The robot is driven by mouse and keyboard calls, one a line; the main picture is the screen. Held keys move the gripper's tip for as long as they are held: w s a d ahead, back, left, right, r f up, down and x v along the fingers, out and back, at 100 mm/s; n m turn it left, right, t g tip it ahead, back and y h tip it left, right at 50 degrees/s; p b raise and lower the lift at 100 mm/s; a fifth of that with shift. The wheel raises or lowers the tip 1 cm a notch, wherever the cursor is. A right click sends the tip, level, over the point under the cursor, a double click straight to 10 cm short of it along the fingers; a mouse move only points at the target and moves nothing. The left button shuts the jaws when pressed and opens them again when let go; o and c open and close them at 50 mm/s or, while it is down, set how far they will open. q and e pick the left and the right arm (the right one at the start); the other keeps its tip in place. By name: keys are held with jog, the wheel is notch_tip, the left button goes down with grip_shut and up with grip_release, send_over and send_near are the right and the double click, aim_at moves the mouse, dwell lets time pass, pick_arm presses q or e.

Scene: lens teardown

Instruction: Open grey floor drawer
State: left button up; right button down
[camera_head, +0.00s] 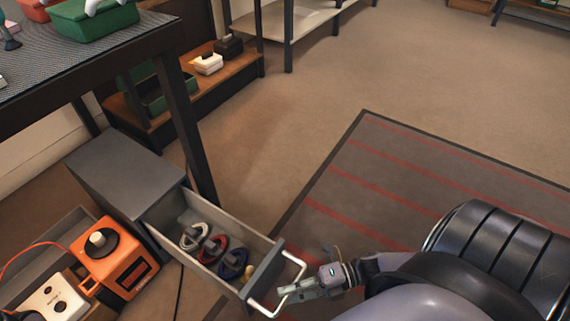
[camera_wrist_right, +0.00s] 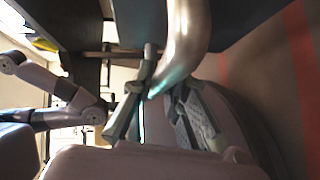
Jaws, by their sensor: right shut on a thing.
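The grey floor drawer (camera_head: 220,274) is pulled well out of its grey cabinet (camera_head: 125,170), under the dark table. Its open top shows coiled white, red and blue items and a small yellow piece. A pale bar handle (camera_head: 301,268) stands off the drawer front. My right gripper (camera_head: 284,293) is shut on this handle near its lower end. In the right wrist view the handle (camera_wrist_right: 187,40) is a large, blurred metal bar close to the fingers (camera_wrist_right: 150,95). I do not see my left gripper.
An orange box (camera_head: 115,262) with a black dial stands left of the drawer, near a white device (camera_head: 50,302). A dark table leg (camera_head: 190,130) rises just behind the drawer. A red-striped dark mat (camera_head: 400,190) lies to the right, with bare floor beyond.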

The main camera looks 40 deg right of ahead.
dwell(0.3)
jog(key=c, duration=1.6)
grip_release()
jog(key=shift+o, duration=0.2)
jog(key=v, duration=1.2)
jog(key=shift+s, duration=0.1)
